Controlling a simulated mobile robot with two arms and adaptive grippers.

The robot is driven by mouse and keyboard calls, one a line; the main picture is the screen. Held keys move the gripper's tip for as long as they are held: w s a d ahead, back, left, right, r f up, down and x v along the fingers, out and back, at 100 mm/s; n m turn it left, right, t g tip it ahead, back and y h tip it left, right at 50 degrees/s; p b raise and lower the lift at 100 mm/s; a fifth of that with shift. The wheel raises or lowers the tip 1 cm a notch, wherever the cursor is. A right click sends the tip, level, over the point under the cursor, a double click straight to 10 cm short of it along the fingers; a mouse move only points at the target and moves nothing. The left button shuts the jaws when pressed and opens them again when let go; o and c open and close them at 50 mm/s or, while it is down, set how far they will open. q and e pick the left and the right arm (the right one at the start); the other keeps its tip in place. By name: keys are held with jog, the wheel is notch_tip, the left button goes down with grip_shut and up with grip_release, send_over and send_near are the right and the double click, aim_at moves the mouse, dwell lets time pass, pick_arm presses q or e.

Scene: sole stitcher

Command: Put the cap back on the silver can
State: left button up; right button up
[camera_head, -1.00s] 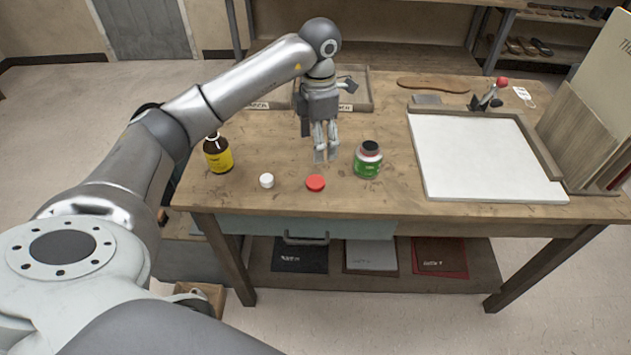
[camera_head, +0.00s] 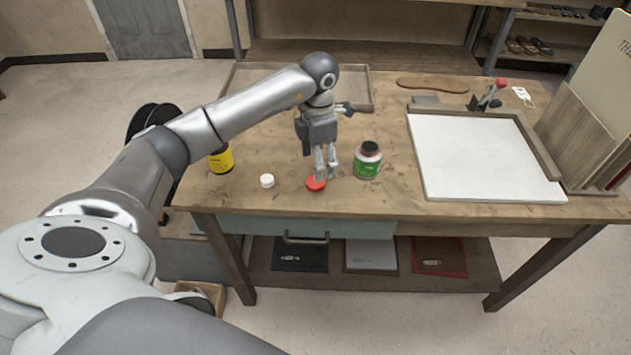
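The can (camera_head: 367,160) stands upright right of my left gripper. It has a green label, a silvery-grey upper part and a dark top. A red cap (camera_head: 315,185) lies on the table left of the can, and a white cap (camera_head: 267,181) lies further left. My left gripper (camera_head: 325,177) points down at the red cap with a small gap between its fingers. Its fingertips hide part of the red cap; I cannot tell whether they touch it. My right gripper is not in view.
A brown bottle with a yellow label (camera_head: 221,160) stands at the left, partly behind my arm. A white board (camera_head: 483,160) lies at the right. A shallow tray (camera_head: 357,92) and a brown sole (camera_head: 433,85) lie at the back. The front table edge is close to the caps.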

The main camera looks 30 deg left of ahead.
pick_arm(q)
jog(key=f, duration=0.2)
jog(key=s+f+p, duration=0.1)
jog(key=f, duration=0.1)
jog(key=shift+s+f, duration=0.2)
jog(key=shift+f, duration=0.05)
jog(key=shift+w+f, duration=0.1)
jog(key=shift+f, duration=0.3)
jog(key=c, duration=0.8)
